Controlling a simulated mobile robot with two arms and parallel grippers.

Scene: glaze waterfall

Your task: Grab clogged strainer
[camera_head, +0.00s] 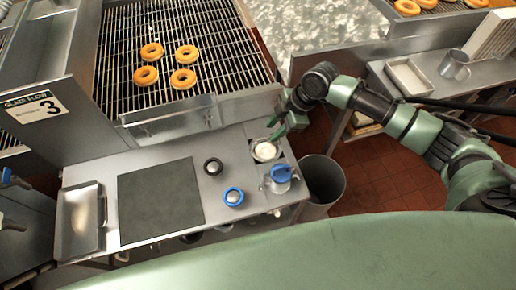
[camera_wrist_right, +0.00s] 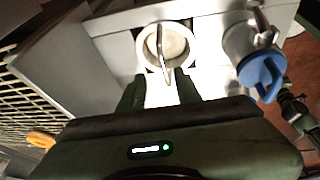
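A round strainer (camera_head: 265,150) filled with whitish matter sits at the right end of the metal counter. It also shows in the right wrist view (camera_wrist_right: 152,45), with a thin upright handle or loop at its near side. My right gripper (camera_head: 277,127) is just behind the strainer in the head view. In the right wrist view its two fingers (camera_wrist_right: 160,92) are apart, with the loop roughly between them. I see no contact with it.
A blue-topped jug (camera_head: 281,176) stands close beside the strainer. A black ring-shaped piece (camera_head: 213,166) and a blue one (camera_head: 233,197) lie on the counter, left of it. A dark mat (camera_head: 160,195), a metal tray (camera_head: 80,222), a bin (camera_head: 322,178) and a doughnut rack (camera_head: 215,60) surround them.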

